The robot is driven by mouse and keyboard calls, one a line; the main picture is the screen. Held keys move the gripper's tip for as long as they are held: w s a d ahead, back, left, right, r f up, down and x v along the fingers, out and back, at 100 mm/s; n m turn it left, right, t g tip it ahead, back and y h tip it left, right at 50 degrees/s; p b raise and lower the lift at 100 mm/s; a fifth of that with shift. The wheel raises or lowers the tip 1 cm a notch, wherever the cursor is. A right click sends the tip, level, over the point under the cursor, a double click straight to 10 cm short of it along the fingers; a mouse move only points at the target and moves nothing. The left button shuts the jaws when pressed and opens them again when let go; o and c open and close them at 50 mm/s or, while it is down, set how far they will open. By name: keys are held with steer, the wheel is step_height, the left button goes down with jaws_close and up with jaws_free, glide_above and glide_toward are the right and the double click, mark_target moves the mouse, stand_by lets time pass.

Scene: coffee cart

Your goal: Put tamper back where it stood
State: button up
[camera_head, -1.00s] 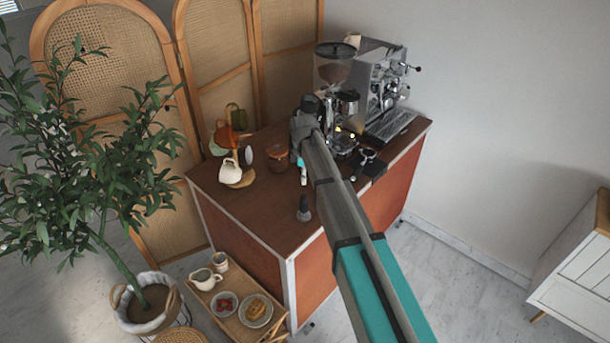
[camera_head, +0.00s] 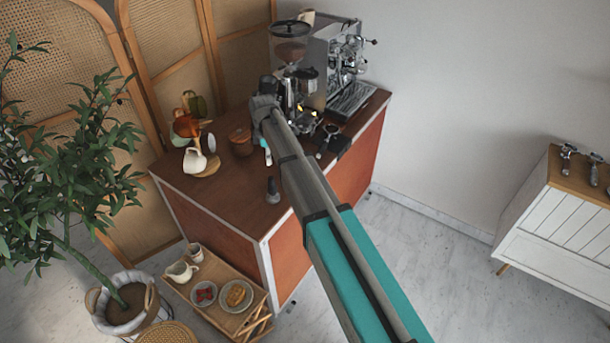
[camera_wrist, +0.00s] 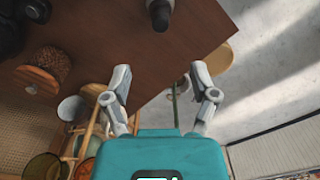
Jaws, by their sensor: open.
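A small dark upright tool with a flared base, apparently the tamper (camera_head: 272,190), stands on the brown cart top (camera_head: 225,195) near its front edge. In the wrist view this tool (camera_wrist: 160,14) shows at the top edge, partly cut off. My gripper (camera_wrist: 160,76) is open, with nothing between its fingers. The tool lies beyond the fingertips in that view, apart from them. In the head view my arm reaches over the cart from the lower right and hides most of the gripper.
The espresso machine (camera_head: 345,62) and grinder (camera_head: 290,50) stand at the cart's back right. Cups (camera_head: 195,160) and a brown jar (camera_head: 240,142) stand left. A low tray (camera_head: 205,318) holds food. A white cabinet (camera_head: 550,225) at right bears metal-and-black tools (camera_head: 568,155).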

steer(key=s+d+m, duration=1.9)
steer(key=s+d, duration=0.4)
steer(key=s, duration=0.2)
steer(key=shift+s+d, duration=0.2)
steer(key=shift+s, duration=0.2)
step_height(320, 180, down, 9)
steer(key=b, duration=0.9)
steer(key=shift+f, duration=0.15)
